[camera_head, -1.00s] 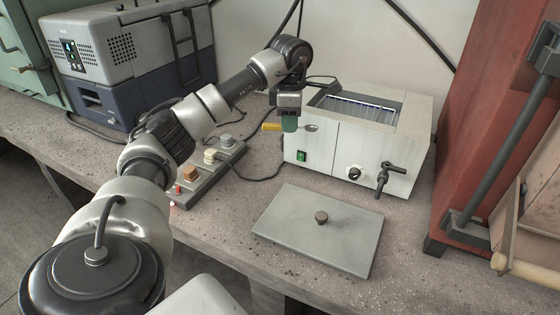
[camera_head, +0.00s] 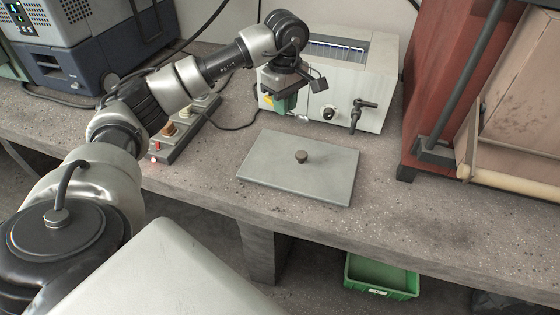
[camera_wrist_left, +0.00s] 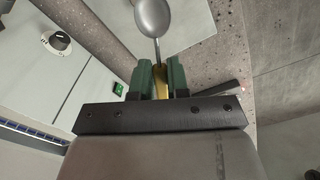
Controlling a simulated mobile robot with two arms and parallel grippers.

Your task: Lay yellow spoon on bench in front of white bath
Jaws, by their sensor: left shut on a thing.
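The yellow spoon has a yellow handle (camera_head: 271,102) and a metal bowl (camera_head: 302,118). My left gripper (camera_head: 288,105), with green fingers, is shut on the handle. The spoon is held off the bench, before the left part of the white bath's front (camera_head: 345,108). In the left wrist view the fingers (camera_wrist_left: 160,80) grip the handle (camera_wrist_left: 161,86), and the bowl (camera_wrist_left: 153,17) extends beyond them. The white bath (camera_wrist_left: 45,75) is at the left there. The spoon's exact height over the concrete bench (camera_head: 420,215) is hard to tell. My right gripper is not in view.
A grey plate with a knob (camera_head: 290,172) lies on the bench in front of the bath. A black tap (camera_head: 360,112) juts from the bath's front. A switch box with a cable (camera_head: 180,135) is at the left, a red cabinet (camera_head: 440,75) at the right.

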